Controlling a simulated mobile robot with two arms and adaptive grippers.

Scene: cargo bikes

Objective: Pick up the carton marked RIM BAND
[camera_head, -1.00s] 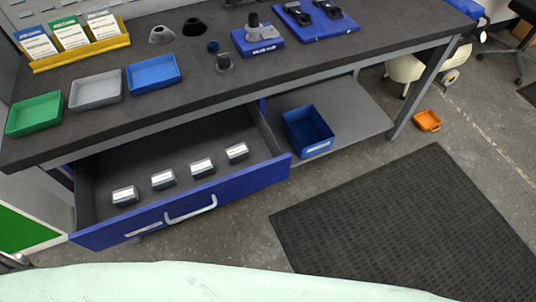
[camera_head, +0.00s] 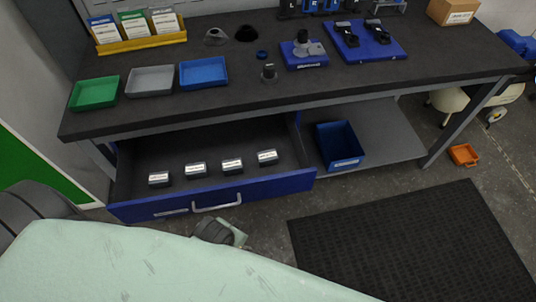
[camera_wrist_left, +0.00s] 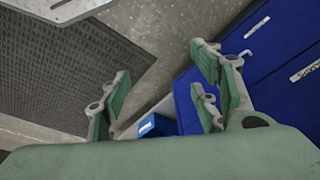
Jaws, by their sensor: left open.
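Several small grey cartons with white labels (camera_head: 196,170) stand in a spaced row in the open drawer (camera_head: 240,140) under the bench. Their print is too small to read, so I cannot tell which is marked RIM BAND. My left gripper shows in the left wrist view (camera_wrist_left: 158,92), open with nothing between its fingers. Blue drawer fronts are at the right of that view, and the cartons are not seen there. In the head view, a grey-green part of my arm (camera_head: 220,233) shows just in front of the drawer handle. My right gripper is not in view.
The drawer's blue front (camera_head: 270,192) and handle (camera_head: 216,204) stick out from the bench. A blue bin (camera_head: 340,145) sits on the lower shelf. Trays, a yellow rack (camera_head: 142,45) and tools are on the bench top (camera_head: 420,65). A dark mat (camera_head: 410,245) covers the floor at right.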

